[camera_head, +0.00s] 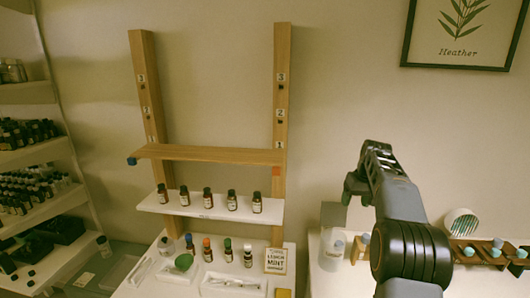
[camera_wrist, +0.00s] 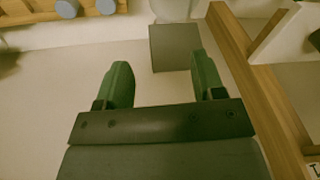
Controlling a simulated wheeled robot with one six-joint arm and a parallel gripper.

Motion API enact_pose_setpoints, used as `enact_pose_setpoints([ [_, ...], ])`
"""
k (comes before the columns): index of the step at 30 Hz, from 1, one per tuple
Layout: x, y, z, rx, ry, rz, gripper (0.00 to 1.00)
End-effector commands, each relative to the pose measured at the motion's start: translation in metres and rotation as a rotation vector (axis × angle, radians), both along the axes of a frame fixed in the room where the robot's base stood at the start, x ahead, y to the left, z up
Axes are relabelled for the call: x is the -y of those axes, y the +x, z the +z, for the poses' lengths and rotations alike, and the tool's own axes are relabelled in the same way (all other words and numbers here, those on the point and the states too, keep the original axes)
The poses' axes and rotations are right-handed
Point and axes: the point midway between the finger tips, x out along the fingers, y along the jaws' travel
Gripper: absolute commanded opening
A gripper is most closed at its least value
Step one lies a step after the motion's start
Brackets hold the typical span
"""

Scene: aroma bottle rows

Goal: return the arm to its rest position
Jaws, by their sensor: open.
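My arm rises at the right of the head view and bends over to the left, with my gripper (camera_head: 355,188) at its far end, right of the wooden rack (camera_head: 282,130). The fingers are small and partly hidden by the arm there. In the wrist view my gripper (camera_wrist: 162,75) shows two green fingers, wide apart with nothing between them. Pale surface lies beyond the fingertips, with a grey square (camera_wrist: 175,48) near the right finger. My gripper touches nothing that I can see.
A white shelf (camera_head: 180,208) on the rack holds a row of dark bottles. More bottles and tools stand on the white table (camera_head: 145,268) below. A wooden holder with blue-grey caps (camera_head: 497,243) is at the right. Crowded shelves (camera_head: 30,150) stand at the left.

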Motion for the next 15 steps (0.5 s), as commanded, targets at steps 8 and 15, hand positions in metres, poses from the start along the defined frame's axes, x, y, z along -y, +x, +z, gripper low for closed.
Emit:
enact_pose_setpoints([
  [8, -0.033, -0.057, -0.034, -0.03, -0.025, -0.145, 0.63],
  [15, -0.086, -0.138, -0.038, 0.017, -0.06, -0.18, 0.63],
])
